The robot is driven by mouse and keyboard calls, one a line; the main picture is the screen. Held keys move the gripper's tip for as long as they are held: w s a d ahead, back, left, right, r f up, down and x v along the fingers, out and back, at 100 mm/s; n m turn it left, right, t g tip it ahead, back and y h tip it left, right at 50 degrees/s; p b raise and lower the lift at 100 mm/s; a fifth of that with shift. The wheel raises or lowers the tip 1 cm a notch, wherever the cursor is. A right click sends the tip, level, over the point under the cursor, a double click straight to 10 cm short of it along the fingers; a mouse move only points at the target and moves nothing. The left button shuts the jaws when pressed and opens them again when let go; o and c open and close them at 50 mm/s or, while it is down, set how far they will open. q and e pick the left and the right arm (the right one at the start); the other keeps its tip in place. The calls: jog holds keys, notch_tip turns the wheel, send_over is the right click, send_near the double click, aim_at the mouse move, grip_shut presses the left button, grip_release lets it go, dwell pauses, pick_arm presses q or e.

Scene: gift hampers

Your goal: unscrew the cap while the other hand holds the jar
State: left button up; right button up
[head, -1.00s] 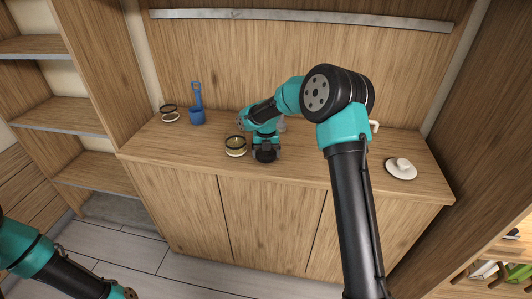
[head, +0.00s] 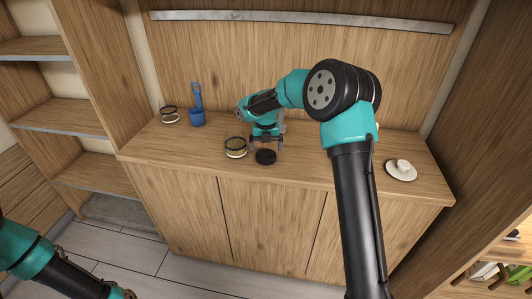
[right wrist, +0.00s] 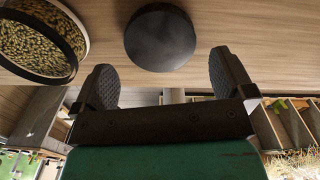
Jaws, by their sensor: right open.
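A round black cap (head: 265,157) is on the wooden counter near its front edge; it also shows at the top of the right wrist view (right wrist: 160,38). I cannot tell if anything is under it. A low glass jar (head: 235,148) with a dark rim and grainy green-yellow contents is just left of the cap; part of it shows in the right wrist view (right wrist: 38,40). My right gripper (head: 266,143) is open and empty, just behind the cap and apart from it. My left gripper (head: 124,294) is at the bottom edge, away from the counter, its fingers mostly cut off.
A blue shovel-like item in a blue cup (head: 197,116) and another low jar (head: 170,116) stand at the back left. A white dish with a knob (head: 401,171) is at the right. The counter's (head: 330,165) front is clear between cap and dish.

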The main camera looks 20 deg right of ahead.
aim_at(265, 155)
notch_tip(265, 155, up, 8)
jog(key=shift+w, duration=0.1)
dwell(0.9)
